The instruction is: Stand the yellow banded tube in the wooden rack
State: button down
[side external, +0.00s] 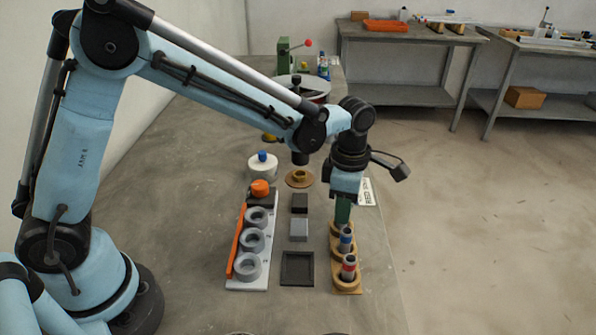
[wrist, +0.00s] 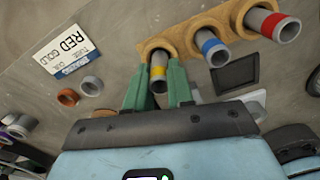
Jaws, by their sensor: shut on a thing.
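My gripper (wrist: 158,88) has green fingers closed on the yellow banded tube (wrist: 158,72), one on each side. The tube is grey with a yellow band and lines up with the end ring of the wooden rack (wrist: 182,22). I cannot tell how deep it sits in that ring. In the side external view my gripper (side external: 343,212) points down over the rack's far ring, and its fingers hide the tube. A blue banded tube (side external: 345,240) stands in the middle ring and a red banded tube (side external: 348,267) in the near ring.
A printed card (side external: 366,192) lies beside the rack. To the rack's left are a black square tray (side external: 297,270), a grey block (side external: 299,230) and a dark block (side external: 299,203). Further left is a white board with grey rings (side external: 248,268). The bench edge is close on the right.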

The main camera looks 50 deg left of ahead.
jog(key=shift+f, duration=0.4)
jog(key=c, duration=0.8)
grip_release()
jog(key=shift+o, duration=0.2)
jog(key=shift+r, duration=0.1)
jog(key=shift+r, duration=0.7)
jog(key=shift+r, duration=0.1)
jog(key=shift+r, duration=3.4)
